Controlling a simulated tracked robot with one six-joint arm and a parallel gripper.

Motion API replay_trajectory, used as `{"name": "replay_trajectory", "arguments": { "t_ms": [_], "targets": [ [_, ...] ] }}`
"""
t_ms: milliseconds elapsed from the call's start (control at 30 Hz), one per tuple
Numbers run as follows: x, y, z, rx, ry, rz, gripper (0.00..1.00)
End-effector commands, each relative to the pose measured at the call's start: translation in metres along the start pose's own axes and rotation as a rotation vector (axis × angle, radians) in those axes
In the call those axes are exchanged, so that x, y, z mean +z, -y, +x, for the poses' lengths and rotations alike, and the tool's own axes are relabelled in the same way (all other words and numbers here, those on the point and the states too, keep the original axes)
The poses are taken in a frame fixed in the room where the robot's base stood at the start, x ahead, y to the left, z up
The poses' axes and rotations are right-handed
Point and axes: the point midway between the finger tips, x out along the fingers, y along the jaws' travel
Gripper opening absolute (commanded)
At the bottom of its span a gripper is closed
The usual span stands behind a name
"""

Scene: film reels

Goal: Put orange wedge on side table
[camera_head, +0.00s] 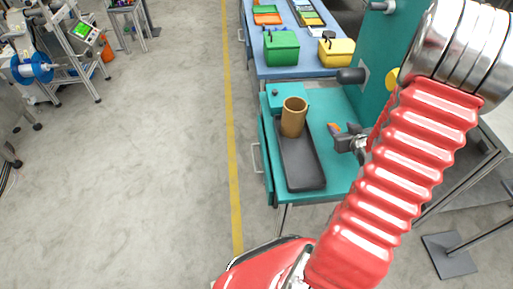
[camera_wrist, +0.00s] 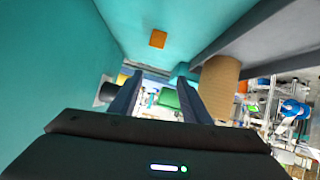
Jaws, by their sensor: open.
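The orange wedge (camera_wrist: 158,39) lies on the teal table top in the wrist view, ahead of my fingers and apart from them. In the head view a small orange piece (camera_head: 333,127) shows beside my fingertips, partly hidden by them. My gripper (camera_head: 341,138) is low over the right part of the teal table (camera_head: 337,176). In the wrist view my gripper (camera_wrist: 159,78) is open, with nothing between its fingers. I cannot tell which table is the side table.
A dark grey tray (camera_head: 310,178) lies left of my gripper, with a brown cylinder (camera_head: 293,117) at its far end. A teal panel (camera_head: 373,62) rises at the right. Farther back, a blue table (camera_head: 300,72) carries a green box (camera_head: 281,48) and a yellow box (camera_head: 337,53).

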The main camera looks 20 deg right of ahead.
Motion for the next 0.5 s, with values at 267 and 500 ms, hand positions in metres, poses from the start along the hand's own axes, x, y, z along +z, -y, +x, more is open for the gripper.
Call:
{"name": "replay_trajectory", "arguments": {
  "t_ms": [267,500],
  "targets": [
    [-0.046,0.023,-0.011,0.033,0.075,-0.066,0.43],
    [-0.079,0.048,-0.030,0.055,0.134,-0.095,0.43]
  ]
}}
